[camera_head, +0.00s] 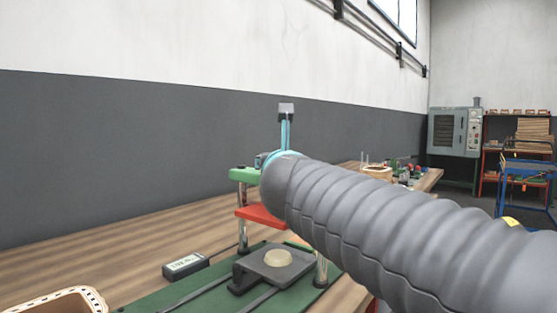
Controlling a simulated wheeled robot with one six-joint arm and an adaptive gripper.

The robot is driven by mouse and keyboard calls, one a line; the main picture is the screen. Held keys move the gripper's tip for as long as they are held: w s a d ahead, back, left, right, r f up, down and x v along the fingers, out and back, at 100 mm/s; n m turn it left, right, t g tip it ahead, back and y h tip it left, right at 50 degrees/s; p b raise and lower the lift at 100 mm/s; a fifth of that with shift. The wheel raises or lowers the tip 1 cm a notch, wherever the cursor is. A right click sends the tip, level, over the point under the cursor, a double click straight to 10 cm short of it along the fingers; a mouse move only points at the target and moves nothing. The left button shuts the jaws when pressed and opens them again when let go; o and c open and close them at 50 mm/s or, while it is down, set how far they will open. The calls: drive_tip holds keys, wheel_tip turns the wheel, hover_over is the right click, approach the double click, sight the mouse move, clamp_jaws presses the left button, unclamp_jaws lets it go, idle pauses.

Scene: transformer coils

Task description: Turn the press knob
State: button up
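The press stands on the wooden bench. It has a green top plate (243,175), a red plate (262,216) below it and shiny upright posts (242,230). A dark block with a pale round piece (278,258) sits low in front of the red plate. A grey block on thin teal bars (286,112) rises above the press; I cannot tell whether it is the knob or its handle. My grey ribbed arm reaches in from the lower right and covers the press's right side. My gripper is hidden behind the arm's end, and its contact with the press cannot be seen.
A small dark box with a light display (185,264) lies left of the press on the bench (150,250). A woven basket (60,300) is at the lower left. A wooden ring-shaped piece (377,172) and small parts lie farther along. A grey cabinet (455,132) stands far right.

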idle(0.4)
drive_tip(key=o, duration=1.2)
drive_tip(key=shift+c, duration=0.2)
drive_tip(key=shift+s, duration=0.1)
drive_tip(key=s+d, duration=0.1)
drive_tip(key=s, duration=1)
drive_tip(key=shift+s, duration=0.4)
drive_tip(key=shift+d, duration=0.15)
